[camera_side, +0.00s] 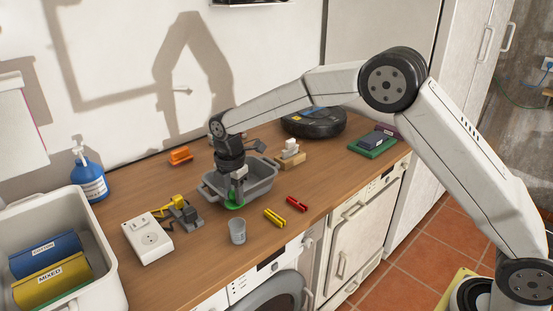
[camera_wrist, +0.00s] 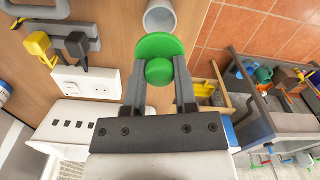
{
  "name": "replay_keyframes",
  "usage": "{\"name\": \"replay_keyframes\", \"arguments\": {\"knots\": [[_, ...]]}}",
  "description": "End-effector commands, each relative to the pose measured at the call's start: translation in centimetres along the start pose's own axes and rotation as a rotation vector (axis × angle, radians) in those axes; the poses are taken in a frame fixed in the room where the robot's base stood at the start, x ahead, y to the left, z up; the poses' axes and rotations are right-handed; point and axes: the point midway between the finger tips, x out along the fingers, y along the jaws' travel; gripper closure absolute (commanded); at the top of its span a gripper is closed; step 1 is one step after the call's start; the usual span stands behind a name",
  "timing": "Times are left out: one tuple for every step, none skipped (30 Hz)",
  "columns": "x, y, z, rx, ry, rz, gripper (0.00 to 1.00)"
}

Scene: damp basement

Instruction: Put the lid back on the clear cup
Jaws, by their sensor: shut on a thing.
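My gripper (camera_side: 236,199) is shut on the knob of the round green lid (camera_side: 235,206). In the wrist view, the two fingers of my gripper (camera_wrist: 160,78) sit on either side of the knob, and the lid (camera_wrist: 160,46) spreads out beyond them. In the side view, the lid is at the front edge of the grey basin, behind the clear cup. The clear cup (camera_side: 238,232) stands upright on the counter near its front edge, apart from the lid. In the wrist view, the cup (camera_wrist: 160,16) shows at the top, partly hidden by the lid.
A grey basin (camera_side: 262,184) stands behind the lid. A white socket box (camera_side: 147,240) with yellow and dark plugs lies left of the cup. A yellow peg (camera_side: 274,218) and a red peg (camera_side: 297,203) lie to its right. The counter's front edge is close to the cup.

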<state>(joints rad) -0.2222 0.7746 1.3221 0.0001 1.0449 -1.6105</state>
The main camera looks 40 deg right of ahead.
Motion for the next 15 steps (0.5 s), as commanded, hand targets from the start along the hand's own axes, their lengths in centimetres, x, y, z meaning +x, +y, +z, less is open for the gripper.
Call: {"name": "replay_keyframes", "arguments": {"knots": [[0.2, 0.0, 0.0, 0.000, 0.000, -0.001, 1.00], [0.3, 0.0, 0.0, 0.000, 0.000, -0.001, 1.00], [0.5, 0.0, 0.0, 0.000, 0.000, -0.001, 1.00], [0.6, 0.0, 0.0, 0.000, 0.000, -0.001, 1.00], [0.8, 0.0, 0.0, 0.000, 0.000, -0.001, 1.00], [1.0, 0.0, 0.0, 0.000, 0.000, -0.001, 1.00], [1.2, 0.0, 0.0, 0.000, 0.000, -0.002, 1.00], [1.4, -0.1, 0.0, 0.000, 0.000, -0.002, 1.00], [1.6, -0.1, 0.0, 0.000, 0.001, -0.002, 1.00], [1.8, -0.1, 0.0, 0.000, 0.001, -0.002, 1.00], [2.0, -0.1, 0.0, 0.000, 0.001, -0.002, 1.00], [2.3, -0.1, 0.0, 0.000, 0.001, -0.001, 1.00], [2.5, -0.1, 0.0, 0.000, 0.001, -0.002, 1.00], [2.8, -0.1, 0.0, 0.000, 0.001, -0.002, 1.00], [3.0, -0.1, 0.0, 0.000, 0.001, -0.003, 1.00]]}}
